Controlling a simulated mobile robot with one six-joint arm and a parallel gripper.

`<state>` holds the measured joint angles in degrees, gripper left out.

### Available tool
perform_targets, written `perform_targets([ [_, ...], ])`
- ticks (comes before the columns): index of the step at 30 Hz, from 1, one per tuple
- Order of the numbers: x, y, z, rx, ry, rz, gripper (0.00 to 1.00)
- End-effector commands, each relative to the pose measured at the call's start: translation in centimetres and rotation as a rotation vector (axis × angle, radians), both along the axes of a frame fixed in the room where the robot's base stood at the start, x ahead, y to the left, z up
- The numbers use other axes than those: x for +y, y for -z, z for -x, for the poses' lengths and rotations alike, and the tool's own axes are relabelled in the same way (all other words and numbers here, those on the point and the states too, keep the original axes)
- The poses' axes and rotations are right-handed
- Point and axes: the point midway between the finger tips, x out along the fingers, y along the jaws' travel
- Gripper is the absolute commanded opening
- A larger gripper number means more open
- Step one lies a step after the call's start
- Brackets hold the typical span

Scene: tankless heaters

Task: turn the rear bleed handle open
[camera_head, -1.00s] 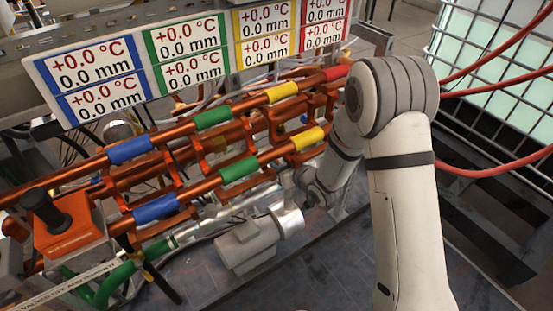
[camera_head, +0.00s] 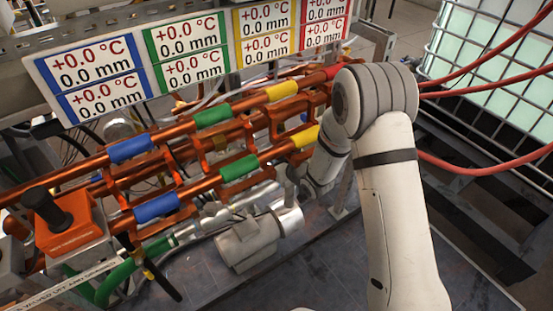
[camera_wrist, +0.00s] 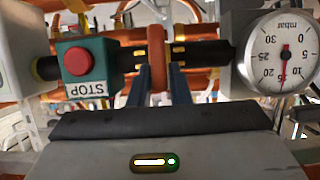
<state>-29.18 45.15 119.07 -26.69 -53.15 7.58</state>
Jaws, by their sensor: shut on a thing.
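In the wrist view, a rounded copper-orange handle (camera_wrist: 157,48) stands upright in front of a black horizontal pipe with yellow marks. I take it to be the bleed handle. My gripper (camera_wrist: 163,72) has its two blue-grey fingers on either side of the handle, shut on it. The handle's lower part is hidden between the fingers and behind the gripper body. In the head view, my arm reaches down to the pipework at lower centre; I cannot clearly make out the handle or the fingertips there.
In the wrist view, a teal box with a red STOP button (camera_wrist: 77,61) is left of the handle, and a round mbar gauge (camera_wrist: 281,52) is right of it. In the head view, copper pipes with coloured bands (camera_head: 240,168) run close beside my arm. Red hoses (camera_head: 490,168) hang at right.

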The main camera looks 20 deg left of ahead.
Motion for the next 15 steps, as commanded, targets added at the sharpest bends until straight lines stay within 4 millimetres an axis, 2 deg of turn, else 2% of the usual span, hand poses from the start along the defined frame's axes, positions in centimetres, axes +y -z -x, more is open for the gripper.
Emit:
perform_targets([
  [15, 0.14, 0.51, 0.15, -0.067, 0.001, 0.05, 0.0],
])
